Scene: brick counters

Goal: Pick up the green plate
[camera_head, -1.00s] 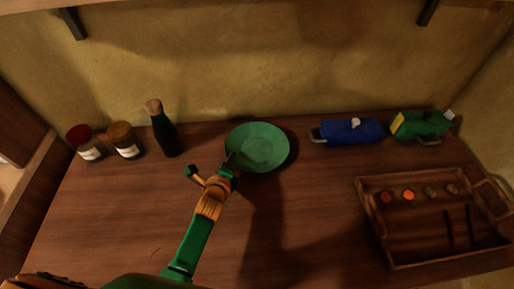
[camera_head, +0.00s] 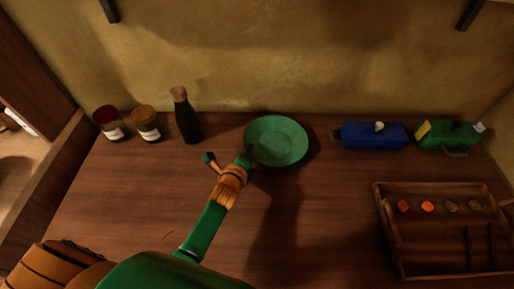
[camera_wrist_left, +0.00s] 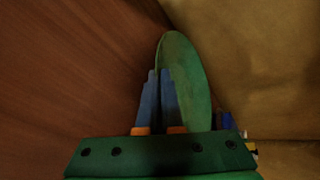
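The green plate (camera_head: 277,138) is at the back middle of the brown counter. My left gripper (camera_head: 246,158) is at its near-left rim in the head view. In the left wrist view the plate (camera_wrist_left: 190,75) appears as a narrow ellipse, with its rim between the two blue fingers (camera_wrist_left: 159,95), which are close together. The gripper looks shut on the rim. Whether the plate is clear of the counter is hard to tell; a dark shadow lies along its right side. My right gripper is not in view.
Two jars (camera_head: 147,128) and a dark bottle (camera_head: 188,120) stand to the left. A wooden tray (camera_head: 386,238) lies at front right. The middle front counter (camera_head: 320,230) is clear.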

